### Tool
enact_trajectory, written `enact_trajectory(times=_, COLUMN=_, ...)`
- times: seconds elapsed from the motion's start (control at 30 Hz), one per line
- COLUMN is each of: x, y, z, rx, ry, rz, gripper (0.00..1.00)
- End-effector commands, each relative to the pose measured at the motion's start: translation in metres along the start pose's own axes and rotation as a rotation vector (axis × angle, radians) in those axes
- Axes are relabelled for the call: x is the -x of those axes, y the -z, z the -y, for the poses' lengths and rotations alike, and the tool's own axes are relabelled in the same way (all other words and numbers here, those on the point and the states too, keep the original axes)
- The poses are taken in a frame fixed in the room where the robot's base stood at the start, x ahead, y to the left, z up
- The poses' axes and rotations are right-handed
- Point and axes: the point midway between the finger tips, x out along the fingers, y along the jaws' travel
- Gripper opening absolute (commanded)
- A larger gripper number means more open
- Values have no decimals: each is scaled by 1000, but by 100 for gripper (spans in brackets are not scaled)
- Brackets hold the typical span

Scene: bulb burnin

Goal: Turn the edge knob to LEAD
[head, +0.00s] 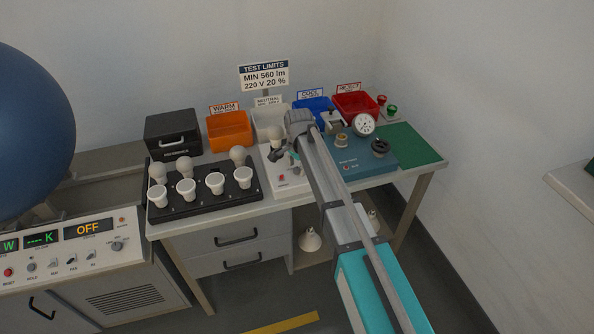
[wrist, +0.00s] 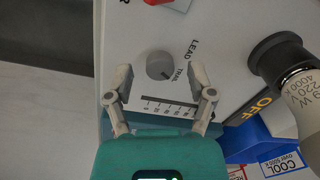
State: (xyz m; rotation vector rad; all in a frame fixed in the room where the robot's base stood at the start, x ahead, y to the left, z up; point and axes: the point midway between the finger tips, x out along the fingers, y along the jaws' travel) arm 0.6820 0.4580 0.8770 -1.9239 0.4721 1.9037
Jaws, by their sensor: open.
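The edge knob (wrist: 160,66) is a small grey round knob on a white panel (wrist: 215,35) in the wrist view. The words LEAD and TRAIL are printed beside it, to its right in the picture. Its pointer direction is too small to tell. My gripper (wrist: 160,76) is open, with one finger on each side of the knob in the picture and a gap to both. I cannot tell how far above the panel the fingertips are. In the head view my gripper (head: 285,157) is over the white unit (head: 291,184); the knob is hidden there.
In the wrist view a bulb (wrist: 300,92) in a dark socket stands to the right, near the OFF mark. A red part (wrist: 158,2) is at the top edge. In the head view a black bulb tray (head: 204,205) stands left and a teal unit (head: 360,160) right.

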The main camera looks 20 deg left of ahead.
Motion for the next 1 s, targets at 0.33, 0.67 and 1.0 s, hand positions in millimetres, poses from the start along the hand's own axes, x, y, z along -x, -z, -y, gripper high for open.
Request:
enact_trajectory(times=0.33, x=-2, y=0, z=0, rx=0, ry=0, rz=0, gripper=71)
enact_trajectory(times=0.67, x=-2, y=0, z=0, rx=0, ry=0, rz=0, gripper=22)
enact_trajectory(times=1.0, x=-2, y=0, z=0, rx=4, ry=0, rz=0, gripper=0)
